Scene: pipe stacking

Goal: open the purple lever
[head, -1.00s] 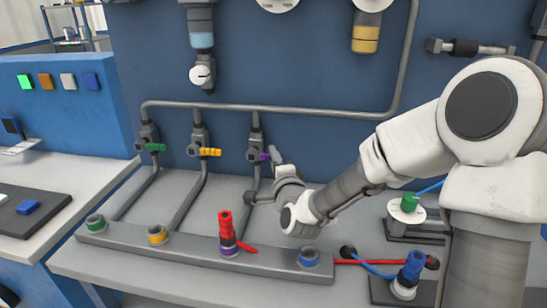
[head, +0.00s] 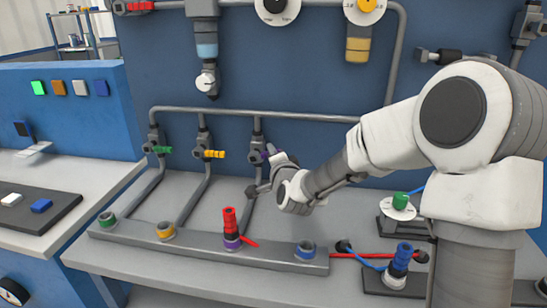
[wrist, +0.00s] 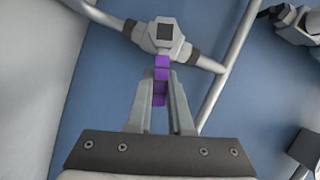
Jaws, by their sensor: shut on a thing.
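The purple lever (wrist: 160,68) sits on a grey valve (wrist: 160,32) and points down toward my gripper in the wrist view. My gripper (wrist: 161,90) is shut on the purple lever, with one finger on each side of it. In the head view, the purple lever (head: 266,156) is small and partly hidden by my gripper (head: 272,153), which reaches it from the right.
Green (head: 162,150) and yellow (head: 213,154) levers stand on similar valves to the left. A red connector (head: 230,222) stands on the purple-ringed port of the grey manifold (head: 285,262). A horizontal pipe (head: 300,115) runs above the valves.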

